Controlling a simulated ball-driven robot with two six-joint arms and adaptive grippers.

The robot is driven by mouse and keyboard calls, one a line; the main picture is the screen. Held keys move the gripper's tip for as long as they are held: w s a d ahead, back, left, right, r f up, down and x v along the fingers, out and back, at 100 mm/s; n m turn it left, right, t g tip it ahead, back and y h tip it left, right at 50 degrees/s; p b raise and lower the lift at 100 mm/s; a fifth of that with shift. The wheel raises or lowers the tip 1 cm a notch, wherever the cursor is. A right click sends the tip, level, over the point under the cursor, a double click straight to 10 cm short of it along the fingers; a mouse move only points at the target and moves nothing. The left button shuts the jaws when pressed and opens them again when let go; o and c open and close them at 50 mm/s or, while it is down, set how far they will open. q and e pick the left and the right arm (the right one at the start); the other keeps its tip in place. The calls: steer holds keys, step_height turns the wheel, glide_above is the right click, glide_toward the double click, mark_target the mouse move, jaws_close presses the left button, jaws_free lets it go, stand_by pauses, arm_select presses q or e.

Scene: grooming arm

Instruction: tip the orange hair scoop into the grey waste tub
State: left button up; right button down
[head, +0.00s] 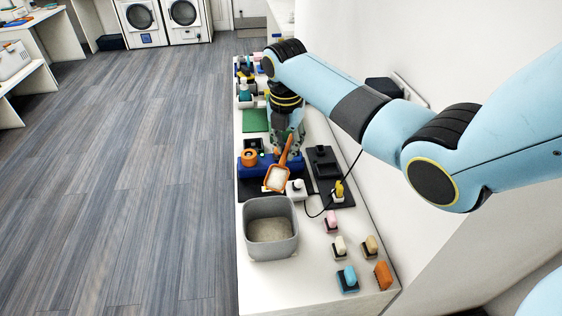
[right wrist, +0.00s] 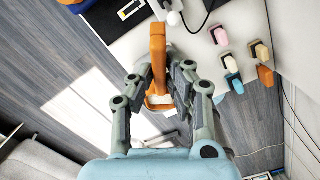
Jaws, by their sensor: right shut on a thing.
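The orange hair scoop (head: 285,156) hangs from my right gripper (head: 287,134), its pan low and holding pale stuff. In the right wrist view the orange handle (right wrist: 157,45) stands between the two fingers of my right gripper (right wrist: 163,78), which is shut on it. The grey waste tub (head: 286,247) stands on the white counter, nearer the camera than the scoop. Some pale stuff lies on its floor. The scoop shows just beyond the tub's far rim in the head view, apart from it. My left gripper is not in view.
The white counter (head: 307,268) runs along the wall. Several coloured brushes, with an orange one (head: 383,275), stand right of the tub. A blue-and-orange device (head: 249,158), a dark tray (head: 323,160) and a black cord lie near the scoop. Open floor is at left.

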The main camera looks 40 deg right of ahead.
steer(key=shift+s+a+r+h+p, duration=0.15)
steer(key=shift+a+r+h+p, duration=0.15)
steer(key=shift+r+p, duration=0.15)
steer(key=shift+f, duration=0.15)
stand_by(0.4)
steer(key=shift+s+a+r+t+h+p, duration=0.1)
steer(key=shift+a+r+t+h+p, duration=0.15)
steer(key=shift+p, duration=0.2)
steer(key=shift+s+a+r+t+h, duration=0.2)
steer(key=shift+a+r+t+h, duration=0.2)
steer(key=shift+h, duration=0.25)
steer(key=shift+d, duration=0.1)
